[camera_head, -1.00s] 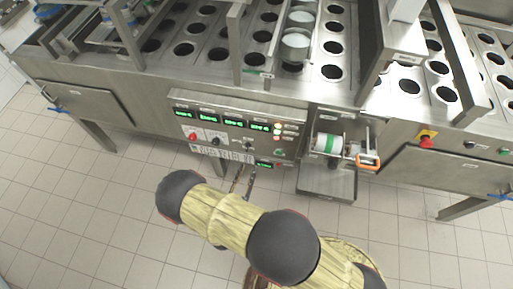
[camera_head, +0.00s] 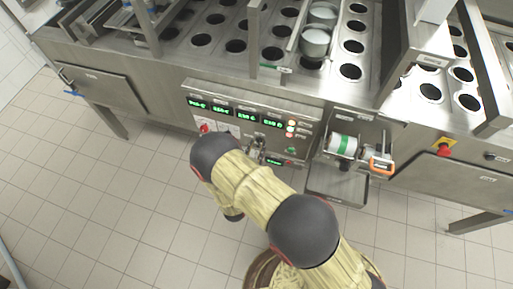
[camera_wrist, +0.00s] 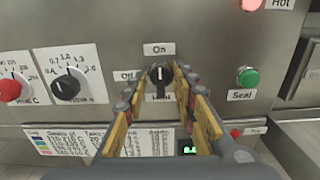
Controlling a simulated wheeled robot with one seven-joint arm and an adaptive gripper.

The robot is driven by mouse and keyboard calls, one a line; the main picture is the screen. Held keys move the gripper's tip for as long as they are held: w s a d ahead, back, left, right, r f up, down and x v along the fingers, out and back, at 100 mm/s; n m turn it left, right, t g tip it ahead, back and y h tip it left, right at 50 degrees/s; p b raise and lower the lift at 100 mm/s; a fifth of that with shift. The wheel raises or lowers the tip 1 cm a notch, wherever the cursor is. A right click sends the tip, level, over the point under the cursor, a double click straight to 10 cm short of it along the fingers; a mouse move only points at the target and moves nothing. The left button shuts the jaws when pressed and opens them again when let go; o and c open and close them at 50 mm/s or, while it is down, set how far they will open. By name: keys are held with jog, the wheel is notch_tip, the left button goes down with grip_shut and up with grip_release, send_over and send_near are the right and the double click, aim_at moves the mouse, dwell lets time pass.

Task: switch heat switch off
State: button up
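The heat switch (camera_wrist: 158,73) is a small black knob on the steel panel in the wrist view. "On" is printed above it, "Off" to its left, and a partly hidden label sits below. Its pale pointer mark looks upright, toward "On". My gripper (camera_wrist: 157,84) is open, with one finger on each side of the knob and gaps visible between. Whether the tips touch the panel I cannot tell. In the head view my gripper (camera_head: 257,152) is at the lower part of the control panel (camera_head: 255,104), and my arm hides the switch there.
A black dial (camera_wrist: 67,87) and a red knob (camera_wrist: 9,90) are left of the switch. A green "Seal" button (camera_wrist: 247,77) and a red lamp (camera_wrist: 250,80) are to the right. A film roll unit (camera_head: 343,146) juts out right of the panel. The floor in front is clear.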

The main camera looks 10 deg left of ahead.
jog(key=shift+c, duration=0.3)
grip_shut()
jog(key=shift+n, duration=0.3)
jog(key=n+p, duration=0.1)
jog(key=n, duration=0.4)
jog(key=n+p, duration=0.1)
jog(key=n, duration=0.5)
jog(key=n+p, duration=0.2)
jog(key=n, duration=0.4)
jog(key=shift+a+f, duration=0.25)
jog(key=shift+n, duration=0.3)
dwell(0.4)
